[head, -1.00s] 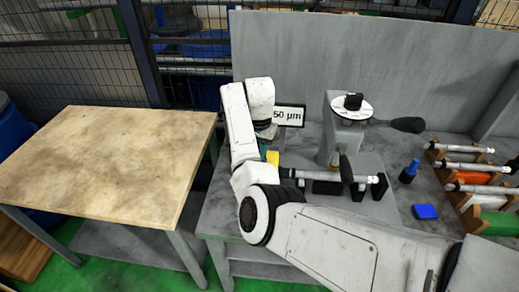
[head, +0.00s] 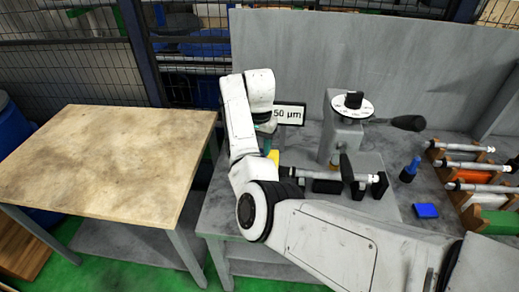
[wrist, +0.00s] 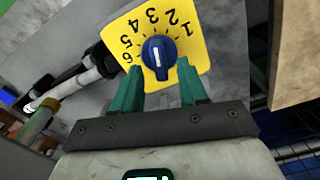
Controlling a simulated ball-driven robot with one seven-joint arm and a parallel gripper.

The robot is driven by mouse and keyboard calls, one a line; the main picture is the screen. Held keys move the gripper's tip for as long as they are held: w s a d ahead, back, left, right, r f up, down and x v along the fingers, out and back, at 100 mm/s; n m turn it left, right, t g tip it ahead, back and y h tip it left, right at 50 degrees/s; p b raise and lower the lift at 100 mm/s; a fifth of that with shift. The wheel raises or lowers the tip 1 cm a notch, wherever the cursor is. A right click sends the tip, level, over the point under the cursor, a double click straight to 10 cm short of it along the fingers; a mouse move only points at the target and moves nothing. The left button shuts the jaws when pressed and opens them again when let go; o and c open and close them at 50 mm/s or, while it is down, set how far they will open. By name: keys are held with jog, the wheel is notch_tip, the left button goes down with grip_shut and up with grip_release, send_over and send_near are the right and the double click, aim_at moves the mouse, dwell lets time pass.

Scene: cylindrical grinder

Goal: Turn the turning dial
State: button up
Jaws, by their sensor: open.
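The turning dial is a round blue knob (wrist: 158,52) with a white pointer mark, on a yellow plate (wrist: 196,22) numbered 1 to 6. In the head view only a small part of the yellow plate (head: 273,156) shows beside my arm. In the wrist view my gripper (wrist: 158,70) is open, with one green finger on each side of the knob's lower part. Whether the fingers touch the knob, I cannot tell. In the head view my arm hides most of the gripper and the knob.
A display reading "50 µm" (head: 288,114) stands behind my gripper. A grey post with a white scale disc (head: 352,107) and a shaft on supports (head: 315,174) are to the right. A rack of shafts (head: 470,165) is at far right. A wooden-topped table (head: 105,160) is left.

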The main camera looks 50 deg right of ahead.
notch_tip(320, 180, up, 9)
jog(key=shift+b, duration=0.4)
dwell(0.4)
